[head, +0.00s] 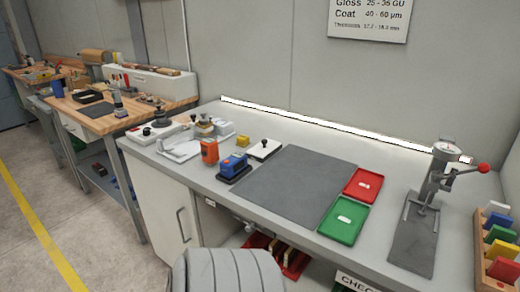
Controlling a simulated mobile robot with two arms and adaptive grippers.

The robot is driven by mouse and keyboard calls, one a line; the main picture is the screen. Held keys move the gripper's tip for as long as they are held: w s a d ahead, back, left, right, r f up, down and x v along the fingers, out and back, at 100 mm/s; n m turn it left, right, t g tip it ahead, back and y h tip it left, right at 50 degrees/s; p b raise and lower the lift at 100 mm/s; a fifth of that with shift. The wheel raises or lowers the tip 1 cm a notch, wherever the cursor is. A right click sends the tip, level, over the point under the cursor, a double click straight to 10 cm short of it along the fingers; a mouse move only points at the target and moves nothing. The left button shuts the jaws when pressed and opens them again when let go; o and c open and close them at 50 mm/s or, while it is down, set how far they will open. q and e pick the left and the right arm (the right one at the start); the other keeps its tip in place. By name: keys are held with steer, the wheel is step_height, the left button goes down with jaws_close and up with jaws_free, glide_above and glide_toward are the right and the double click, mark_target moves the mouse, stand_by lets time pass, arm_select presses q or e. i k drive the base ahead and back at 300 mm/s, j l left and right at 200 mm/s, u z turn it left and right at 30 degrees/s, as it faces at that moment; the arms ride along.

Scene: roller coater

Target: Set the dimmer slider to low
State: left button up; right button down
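I cannot tell for sure which thing is the dimmer slider. A small flat pale box with a black knob (264,148) lies on the grey bench behind the dark mat's left corner; it may be the dimmer. Its markings and the knob's exact setting are too small to read. A long light strip (330,128) along the back of the bench glows bright white. Neither of my grippers shows in the head view.
The bench carries a dark mat (290,185), a red tray (363,185), a green tray (344,220), an orange device (209,151), a blue device (234,164) and a lever stand (440,180). A block rack (484,270) stands right. The mat is clear.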

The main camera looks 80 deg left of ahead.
mark_target(249, 229)
steer(key=k+u, duration=0.2)
steer(key=u, duration=0.15)
steer(key=k+l+u, duration=0.1)
steer(key=u, duration=0.2)
steer(key=k+u, duration=0.1)
steer(key=u, duration=1.6)
